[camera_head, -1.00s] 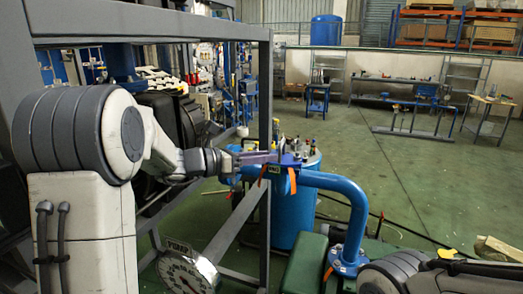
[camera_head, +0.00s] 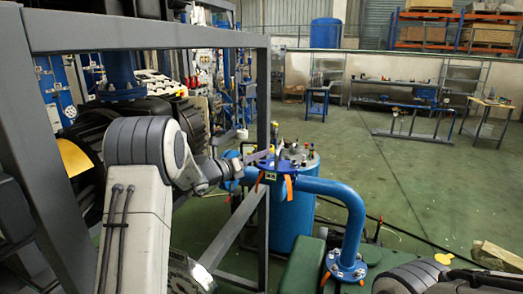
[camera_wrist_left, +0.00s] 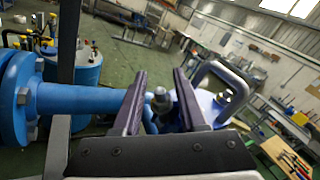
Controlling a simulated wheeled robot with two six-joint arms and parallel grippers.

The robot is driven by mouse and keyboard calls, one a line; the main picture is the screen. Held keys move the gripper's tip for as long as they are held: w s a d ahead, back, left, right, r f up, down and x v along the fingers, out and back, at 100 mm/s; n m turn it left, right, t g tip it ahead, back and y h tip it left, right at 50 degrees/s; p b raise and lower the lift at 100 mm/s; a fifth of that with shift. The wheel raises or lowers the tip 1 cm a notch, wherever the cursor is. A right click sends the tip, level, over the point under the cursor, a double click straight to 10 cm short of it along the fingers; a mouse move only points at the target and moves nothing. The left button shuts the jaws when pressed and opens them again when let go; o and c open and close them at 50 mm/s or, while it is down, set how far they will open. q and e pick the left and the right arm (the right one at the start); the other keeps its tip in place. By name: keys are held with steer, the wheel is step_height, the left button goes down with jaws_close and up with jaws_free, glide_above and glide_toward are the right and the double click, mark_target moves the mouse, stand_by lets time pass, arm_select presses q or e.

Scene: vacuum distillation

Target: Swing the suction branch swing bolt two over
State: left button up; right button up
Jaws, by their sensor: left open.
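My left gripper (camera_head: 256,157) reaches in from the left to the blue suction branch flange (camera_head: 280,168), where the blue pipe (camera_head: 338,186) begins. Its two fingers stand apart in the left wrist view (camera_wrist_left: 160,78). A grey bolt with a rounded nut (camera_wrist_left: 160,100), likely a swing bolt, shows between the fingers; I cannot tell whether either finger touches it. Behind it in that view are a blue and white round part (camera_wrist_left: 208,104) and a bent grey handle (camera_wrist_left: 228,76). Which numbered bolt this is cannot be read. My right gripper is out of the head view.
A grey frame post (camera_head: 264,130) stands right beside the left gripper. A lower flange (camera_head: 345,266) with orange tabs is nearer me. The green floor (camera_head: 420,180) to the right is largely clear.

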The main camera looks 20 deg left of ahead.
arm_select(q)
steer(key=shift+w+d, duration=0.35)
steer(key=shift+w, duration=0.3)
jaws_close()
steer(key=shift+d+r+m+g+y+b, duration=0.1)
steer(key=shift+d+m+g+y+b, duration=0.55)
steer(key=shift+m+b, duration=0.75)
steer(key=shift+d+m+g+y+b, duration=0.25)
steer(key=shift+d+m+y+b, duration=0.2)
steer(key=shift+d+m+b, duration=0.7)
steer(key=shift+a, duration=0.25)
